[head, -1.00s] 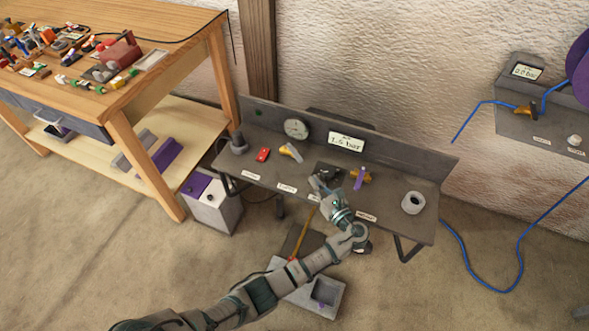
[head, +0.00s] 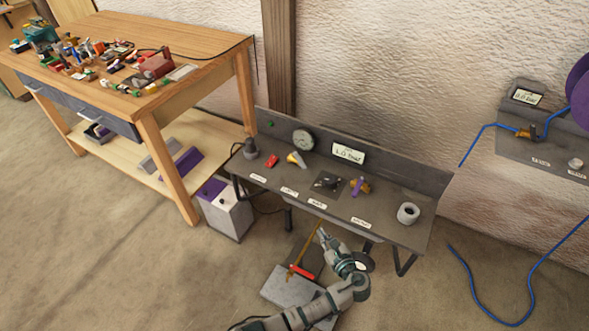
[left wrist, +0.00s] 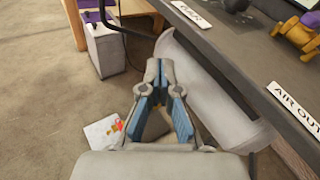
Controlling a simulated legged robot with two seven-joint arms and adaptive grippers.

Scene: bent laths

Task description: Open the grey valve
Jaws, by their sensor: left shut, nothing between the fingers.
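A dark grey valve (head: 328,183) sits on a black plate in the middle of the bench (head: 390,228). Its handle is small and its angle is hard to tell. To its right is a brass valve with a purple handle (head: 360,187), also in the left wrist view (left wrist: 297,37). Another brass valve with a pale handle (head: 297,159) stands to the left. My left gripper (head: 322,234) is in front of the bench's front edge, apart from every valve. In the left wrist view its fingers (left wrist: 158,66) are together and empty. My right gripper is not in view.
A gauge (head: 303,139) and a display (head: 348,153) stand at the bench's back. A grey ring (head: 408,213) is at the right end. A grey panel (head: 545,150) with a blue hose hangs on the wall. A cluttered wooden table (head: 195,50) is left.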

